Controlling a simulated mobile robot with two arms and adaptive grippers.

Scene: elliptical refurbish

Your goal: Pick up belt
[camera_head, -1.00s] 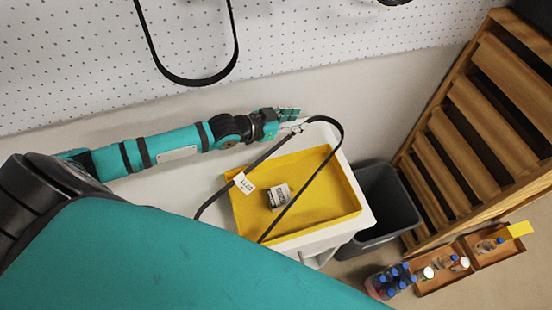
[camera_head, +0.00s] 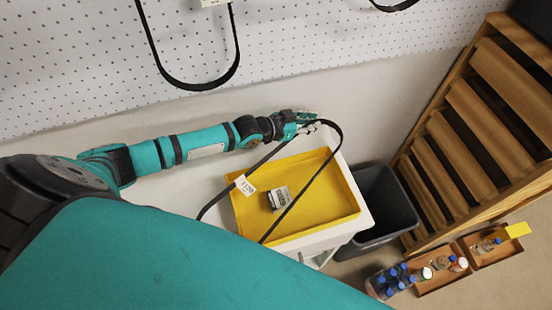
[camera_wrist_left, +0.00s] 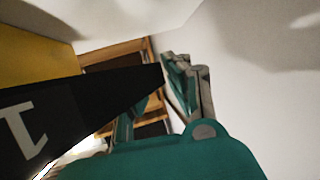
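A black belt (camera_head: 342,139) forms a long loop with its rounded end up and right, over a shallow yellow tray (camera_head: 345,205). It carries a white tag (camera_head: 245,185). My left gripper (camera_head: 308,121) is at the upper part of the loop, beside its rounded end. In the left wrist view the belt (camera_wrist_left: 90,105) is a broad black band with a white mark, very close to the camera. The gripper fingers (camera_wrist_left: 158,100) appear apart there, with the belt partly hiding the left one. I cannot tell whether they touch the belt. My right gripper is not in view.
A small grey labelled part (camera_head: 279,198) lies in the tray, on a white cart (camera_head: 352,228). A dark bin (camera_head: 385,215) stands to the right, then a wooden slatted rack (camera_head: 465,130). Other belts (camera_head: 195,86) hang on the white pegboard behind. Bottles (camera_head: 395,278) stand lower right.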

